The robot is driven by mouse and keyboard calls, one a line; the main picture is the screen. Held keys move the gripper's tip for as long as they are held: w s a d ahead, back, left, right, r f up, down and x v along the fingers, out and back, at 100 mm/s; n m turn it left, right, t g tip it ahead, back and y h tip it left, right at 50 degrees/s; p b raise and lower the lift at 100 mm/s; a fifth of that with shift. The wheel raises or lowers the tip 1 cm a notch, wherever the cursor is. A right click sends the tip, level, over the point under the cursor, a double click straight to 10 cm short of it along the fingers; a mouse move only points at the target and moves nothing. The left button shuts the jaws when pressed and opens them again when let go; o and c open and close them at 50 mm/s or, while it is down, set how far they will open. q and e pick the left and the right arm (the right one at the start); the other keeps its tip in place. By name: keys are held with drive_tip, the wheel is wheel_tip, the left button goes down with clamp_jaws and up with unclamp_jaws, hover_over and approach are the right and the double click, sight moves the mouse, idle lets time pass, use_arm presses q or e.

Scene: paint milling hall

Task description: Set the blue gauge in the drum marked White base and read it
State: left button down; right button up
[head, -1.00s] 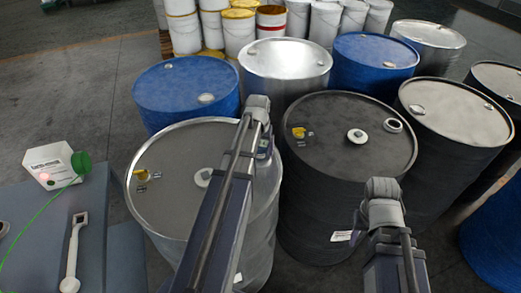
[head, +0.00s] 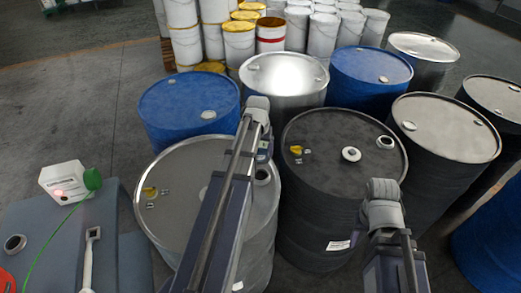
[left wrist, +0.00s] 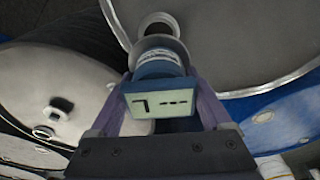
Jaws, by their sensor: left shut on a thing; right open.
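My left gripper (head: 262,148) is shut on the blue gauge (left wrist: 158,70), above the right side of the near grey-topped drum (head: 190,160). The gauge's pale display (left wrist: 160,104) faces the left wrist camera and shows a dark mark and dashes. An open bung hole (left wrist: 158,24) shows just beyond the gauge in that view. In the head view an open hole (head: 262,177) lies just below the gripper. I cannot tell whether the gauge touches a drum. My right gripper (head: 383,192) is open, in front of the dark drum (head: 325,180). Drum labels are too small to read.
Blue drums (head: 190,98) and a silver drum (head: 284,72) stand behind, with more drums at right. White pails (head: 240,45) are stacked at the back. Floor at far left is clear.

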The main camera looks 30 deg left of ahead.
use_arm(q)
wheel_tip(320, 180, up, 11)
drive_tip(key=p, duration=1.1)
drive_tip(key=shift+r, duration=0.1)
drive_tip(key=shift+f, duration=0.25)
wheel_tip(320, 180, down, 13)
drive_tip(key=b, duration=1.3)
drive_tip(key=shift+f+b, duration=0.1)
drive_tip(key=shift+b, duration=0.2)
